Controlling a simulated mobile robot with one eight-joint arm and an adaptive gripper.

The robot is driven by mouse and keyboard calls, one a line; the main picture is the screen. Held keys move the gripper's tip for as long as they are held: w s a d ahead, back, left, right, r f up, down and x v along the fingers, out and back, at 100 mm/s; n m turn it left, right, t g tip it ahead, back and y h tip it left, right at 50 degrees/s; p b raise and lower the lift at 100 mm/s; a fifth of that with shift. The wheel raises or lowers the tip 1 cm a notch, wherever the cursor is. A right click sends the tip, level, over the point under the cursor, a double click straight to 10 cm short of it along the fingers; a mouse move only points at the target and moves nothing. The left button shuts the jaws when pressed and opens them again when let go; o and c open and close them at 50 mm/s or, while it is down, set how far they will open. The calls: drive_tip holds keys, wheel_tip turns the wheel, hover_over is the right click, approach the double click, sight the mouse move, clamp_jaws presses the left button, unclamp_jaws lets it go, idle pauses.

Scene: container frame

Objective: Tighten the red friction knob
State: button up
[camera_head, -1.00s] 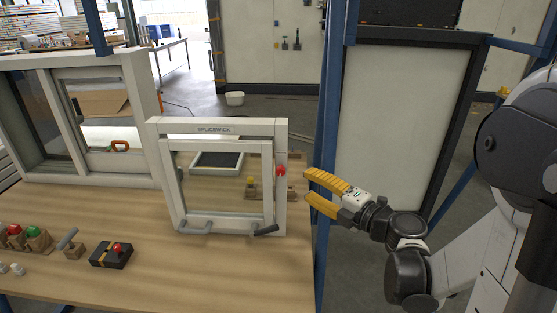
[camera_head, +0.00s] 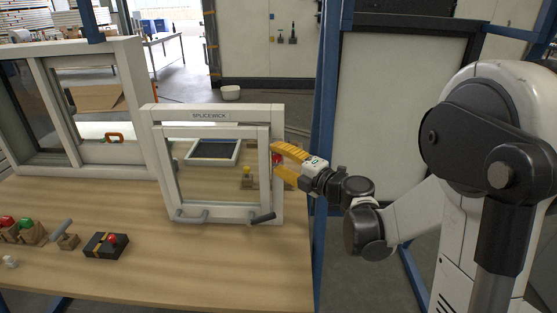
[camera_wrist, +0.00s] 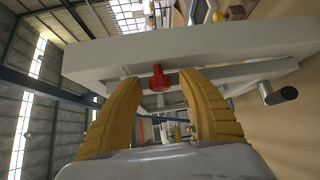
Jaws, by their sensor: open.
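The red friction knob (camera_wrist: 159,78) sits on the edge of the white frame (camera_wrist: 190,48) in the wrist view, a little beyond and between my two yellow fingertips. In the head view the knob (camera_head: 277,158) shows on the right upright of the white frame (camera_head: 277,205), partly hidden by my fingers. My gripper (camera_head: 274,161) is open, with one finger above and one below the knob's height. In the wrist view my gripper (camera_wrist: 160,76) has a finger on each side of the knob. I cannot tell whether either finger touches it.
A dark handle (camera_head: 262,218) and a grey handle (camera_head: 191,217) stick out low on the frame. A black box with a red button (camera_head: 107,245) lies on the wooden table (camera_head: 190,270). A blue post (camera_head: 322,120) stands behind my gripper.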

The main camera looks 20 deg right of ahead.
clamp_jaws()
drive_tip(key=shift+f+m+t+b, duration=0.4)
drive_tip(key=shift+m+b, duration=0.1)
drive_tip(key=shift+b, duration=0.7)
drive_tip(key=shift+m+t+y+b, duration=0.4)
drive_tip(key=shift+b, duration=0.3)
drive_tip(key=shift+r+m+t+b, duration=0.35)
drive_tip(key=shift+m+t+b, duration=0.25)
drive_tip(key=shift+m+t, duration=0.3)
